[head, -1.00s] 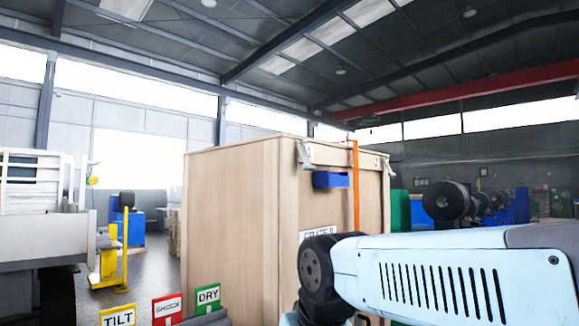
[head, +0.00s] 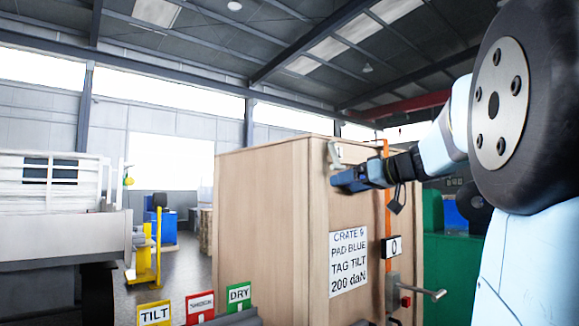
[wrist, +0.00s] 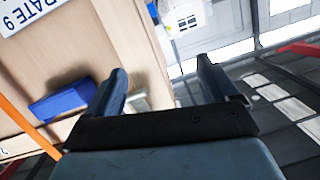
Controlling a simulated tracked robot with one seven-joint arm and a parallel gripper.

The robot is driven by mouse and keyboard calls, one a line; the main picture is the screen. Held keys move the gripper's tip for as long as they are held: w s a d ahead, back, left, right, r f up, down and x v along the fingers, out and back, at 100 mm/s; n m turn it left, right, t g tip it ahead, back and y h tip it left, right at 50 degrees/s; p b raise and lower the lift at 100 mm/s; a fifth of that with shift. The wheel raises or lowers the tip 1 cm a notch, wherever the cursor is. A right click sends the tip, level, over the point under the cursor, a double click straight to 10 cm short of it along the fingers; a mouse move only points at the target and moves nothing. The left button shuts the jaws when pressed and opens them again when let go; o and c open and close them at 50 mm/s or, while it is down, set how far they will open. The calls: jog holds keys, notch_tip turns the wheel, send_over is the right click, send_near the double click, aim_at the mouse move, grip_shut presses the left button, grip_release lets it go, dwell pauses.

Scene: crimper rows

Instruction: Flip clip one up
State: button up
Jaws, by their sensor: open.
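Clip one (head: 336,155), a small pale metal clip by a tag marked 1, sits at the top left of the wooden crate's (head: 262,230) front. Whether its lever is up or down is too small to tell. My gripper (wrist: 160,75) is open, its two blue-grey fingers apart near the crate's top. In the head view my arm reaches in from the right, its end just below and right of clip one. In the wrist view a pale metal piece (wrist: 138,102), probably the clip, shows beside the left finger, partly hidden by it. No grip on it shows.
A blue pad (wrist: 62,100) sticks out of the crate front close to the left finger. The orange strap (head: 387,215) and crate label (head: 349,262) are on that face. A crank handle (head: 430,293) projects lower right. TILT, SHOCK and DRY signs (head: 239,295) stand at front.

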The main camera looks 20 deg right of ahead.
aim_at(339, 163)
jog(key=w+d+r+n+t, duration=0.1)
jog(key=w+d+r+t, duration=0.15)
jog(key=d+r, duration=0.4)
jog(key=x, duration=1.2)
jog(key=shift+w+d+f, duration=0.2)
jog(key=shift+w+d, duration=0.1)
jog(key=shift+w, duration=0.1)
jog(key=c, duration=1.4)
jog(key=shift+d, duration=0.1)
jog(key=shift+s+h, duration=0.1)
jog(key=shift+h, duration=0.2)
